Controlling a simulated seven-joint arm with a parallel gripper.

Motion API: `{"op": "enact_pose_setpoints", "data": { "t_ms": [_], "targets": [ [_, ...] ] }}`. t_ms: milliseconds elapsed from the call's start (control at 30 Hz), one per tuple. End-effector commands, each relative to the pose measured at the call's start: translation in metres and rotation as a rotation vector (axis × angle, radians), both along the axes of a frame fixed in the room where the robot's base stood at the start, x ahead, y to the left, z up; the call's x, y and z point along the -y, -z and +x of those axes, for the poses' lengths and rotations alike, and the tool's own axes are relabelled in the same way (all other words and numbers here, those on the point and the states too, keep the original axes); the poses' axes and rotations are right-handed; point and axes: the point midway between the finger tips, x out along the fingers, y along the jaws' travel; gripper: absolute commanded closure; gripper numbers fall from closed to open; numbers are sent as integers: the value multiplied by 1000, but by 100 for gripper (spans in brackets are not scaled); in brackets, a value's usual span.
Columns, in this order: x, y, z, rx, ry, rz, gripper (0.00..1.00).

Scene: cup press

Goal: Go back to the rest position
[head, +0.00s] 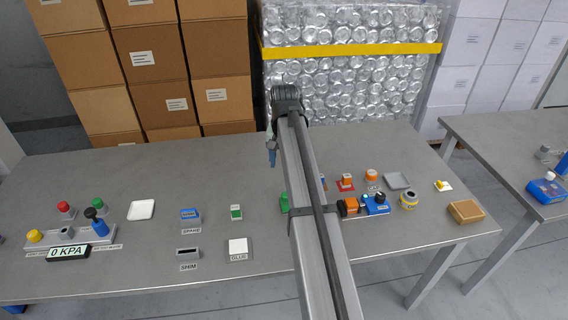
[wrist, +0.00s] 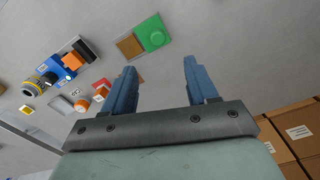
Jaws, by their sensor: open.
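My gripper (head: 272,157) hangs in the head view beside the far end of my arm, over the back middle of the table (head: 330,140). In the wrist view, its two blue fingers (wrist: 163,78) are spread apart with nothing between them. A green block with a round top (wrist: 152,33) shows beyond the fingers, apart from them. The press station (head: 100,235), with a display reading 0 KPA (head: 68,253), stands at the left of the table.
Right of my arm stand a blue device (head: 376,205), a yellow-ringed cup (head: 408,199), a grey tray (head: 397,180) and a brown block (head: 466,211). Left of it are a white dish (head: 141,210), a SHIM holder (head: 188,254) and a GLUE pad (head: 238,246). Boxes (head: 160,60) stand behind the table.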

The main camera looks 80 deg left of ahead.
Motion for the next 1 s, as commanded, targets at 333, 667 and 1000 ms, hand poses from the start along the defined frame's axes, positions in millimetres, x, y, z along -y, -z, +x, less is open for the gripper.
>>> {"op": "enact_pose_setpoints", "data": {
  "t_ms": [333, 667, 1000],
  "targets": [
    [0, 0, 0, 0, 0, 0, 42],
    [13, 16, 41, 0, 39, -2, 42],
    [85, 78, 203, 1, 205, -2, 42]
  ]
}}
